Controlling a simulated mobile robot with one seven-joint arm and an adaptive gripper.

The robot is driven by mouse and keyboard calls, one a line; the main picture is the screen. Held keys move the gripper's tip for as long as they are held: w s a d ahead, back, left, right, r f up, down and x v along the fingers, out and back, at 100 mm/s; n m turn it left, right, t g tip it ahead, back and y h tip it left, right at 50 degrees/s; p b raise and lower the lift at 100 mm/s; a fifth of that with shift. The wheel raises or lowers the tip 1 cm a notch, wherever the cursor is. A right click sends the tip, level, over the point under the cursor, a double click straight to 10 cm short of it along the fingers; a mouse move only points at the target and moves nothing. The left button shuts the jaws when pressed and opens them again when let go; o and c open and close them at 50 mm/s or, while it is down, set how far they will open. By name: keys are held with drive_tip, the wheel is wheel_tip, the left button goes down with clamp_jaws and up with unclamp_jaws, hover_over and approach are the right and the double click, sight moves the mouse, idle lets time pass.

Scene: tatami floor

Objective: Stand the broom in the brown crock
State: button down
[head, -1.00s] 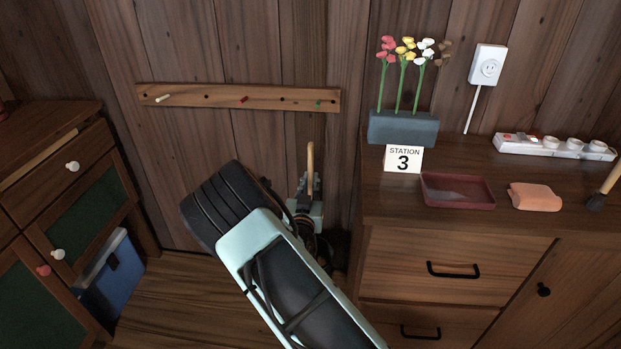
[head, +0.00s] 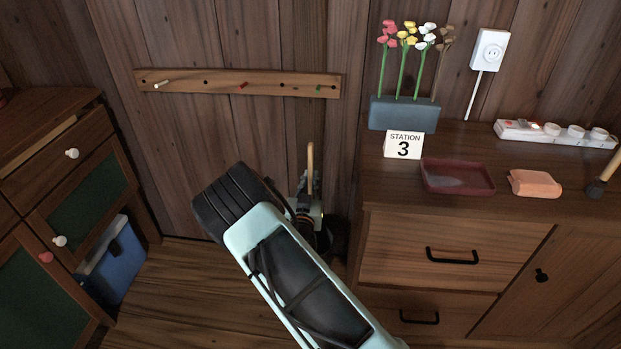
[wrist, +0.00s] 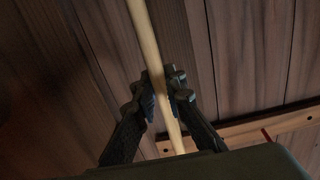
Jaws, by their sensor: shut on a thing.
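The broom's pale wooden handle (head: 310,160) stands roughly upright in the head view, beyond my arm. My gripper (head: 307,187) is shut on this handle. In the wrist view my gripper (wrist: 160,92) has a finger on each side of the handle (wrist: 146,40), which runs on past the fingers at both ends. The broom's head is hidden. A dark, rounded form (head: 325,238), perhaps the brown crock, shows low behind my arm near the cabinet's side. My arm covers most of it, so I cannot tell whether the broom is inside it.
A peg rail (head: 240,84) runs along the wall. A blue bin (head: 117,265) stands at left. Floor between is clear.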

drive_tip(key=c, duration=1.9)
unclamp_jaws()
drive_tip(key=s, duration=1.2)
drive_tip(key=shift+a, duration=0.2)
drive_tip(key=shift+r, duration=0.1)
